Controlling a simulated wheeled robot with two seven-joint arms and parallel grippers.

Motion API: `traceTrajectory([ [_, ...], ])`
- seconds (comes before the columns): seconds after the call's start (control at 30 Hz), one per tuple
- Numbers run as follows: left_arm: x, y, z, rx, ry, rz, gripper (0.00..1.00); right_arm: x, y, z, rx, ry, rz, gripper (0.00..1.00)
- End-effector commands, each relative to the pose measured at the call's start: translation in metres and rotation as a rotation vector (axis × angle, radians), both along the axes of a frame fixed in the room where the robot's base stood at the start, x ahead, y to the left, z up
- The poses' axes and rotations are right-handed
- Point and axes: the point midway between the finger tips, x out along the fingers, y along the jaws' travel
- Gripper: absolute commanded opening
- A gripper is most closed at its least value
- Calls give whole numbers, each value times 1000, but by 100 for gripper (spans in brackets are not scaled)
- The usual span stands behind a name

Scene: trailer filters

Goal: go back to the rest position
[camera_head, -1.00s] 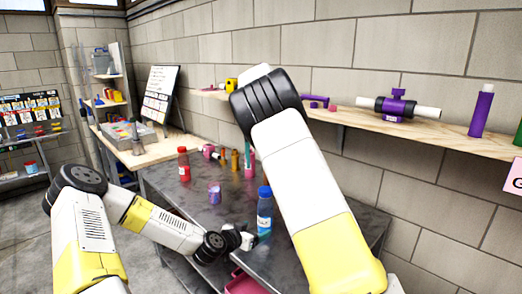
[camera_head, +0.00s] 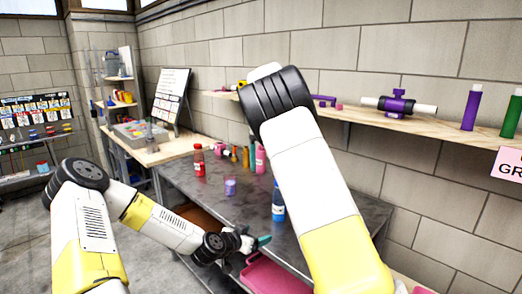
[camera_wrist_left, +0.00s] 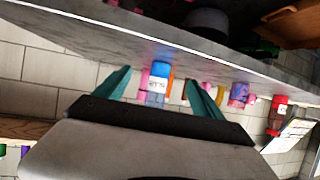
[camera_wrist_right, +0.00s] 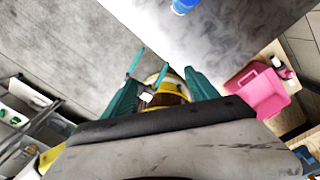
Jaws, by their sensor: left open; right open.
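My left gripper (camera_head: 262,242) is open and empty, low in the head view, just off the front edge of the grey table (camera_head: 330,225). In the left wrist view its two teal fingers (camera_wrist_left: 160,76) are spread, with a blue-capped bottle (camera_wrist_left: 158,80) seen beyond them. That bottle (camera_head: 278,203) stands upright on the table, apart from the gripper. My right gripper is hidden in the head view, where only my raised arm shows. In the right wrist view its teal fingers (camera_wrist_right: 160,76) are spread with nothing held between them.
A red bottle (camera_head: 199,162), a purple jar (camera_head: 230,187) and several small bottles stand on the table. A pink bin (camera_head: 268,277) is below its front edge. A wooden shelf (camera_head: 450,127) runs along the wall at right. Bare floor lies at left.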

Motion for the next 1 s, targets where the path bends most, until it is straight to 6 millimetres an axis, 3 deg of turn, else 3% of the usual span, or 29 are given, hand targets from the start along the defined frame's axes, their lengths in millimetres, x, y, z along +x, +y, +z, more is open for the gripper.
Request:
traceTrajectory([
  [0.37,-17,2,11,96,80,-85,79,-19,-37,18,87,-35,216,68],
  [0.57,-33,13,28,189,160,-125,79,-44,-67,33,152,-93,444,68],
  [0.77,-58,40,71,316,281,-103,79,-93,-99,54,200,-230,842,68],
  [1.0,-101,77,148,396,400,37,79,-165,-120,72,126,-433,1399,68],
])
